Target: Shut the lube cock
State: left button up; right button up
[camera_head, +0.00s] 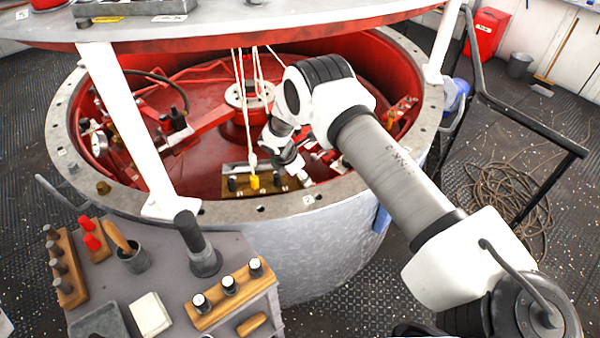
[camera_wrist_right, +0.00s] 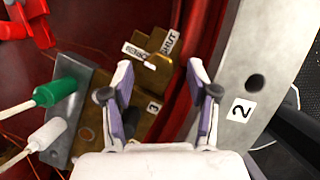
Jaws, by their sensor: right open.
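The lube cock (camera_wrist_right: 157,60) is a small brass fitting in the right wrist view, with a white tag reading SHUT (camera_wrist_right: 170,42) on one side and a second, hard-to-read tag (camera_wrist_right: 137,50) on the other. I cannot tell clearly which tag its handle points to. My right gripper (camera_wrist_right: 160,68) is open, its two fingers on either side of the view just short of the cock, with nothing between the pads. In the head view my right gripper (camera_head: 299,177) reaches down inside the drum's near rim and hides the cock. My left gripper is not in view.
The grey drum rim (camera_wrist_right: 228,100) runs close along the right finger. A grey plate with a green plug (camera_wrist_right: 54,92) and a white plug (camera_wrist_right: 47,134) lies to the left. White cords (camera_head: 243,110) hang near my wrist. A bench (camera_head: 170,285) holds handles and blocks.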

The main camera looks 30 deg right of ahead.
jog(key=shift+w+d+f, duration=0.25)
jog(key=shift+w+f, duration=0.1)
jog(key=shift+f, duration=0.4)
jog(key=shift+s+r, duration=0.15)
jog(key=shift+s, duration=0.05)
jog(key=shift+c, duration=0.4)
jog(key=shift+s+a, duration=0.1)
grip_shut()
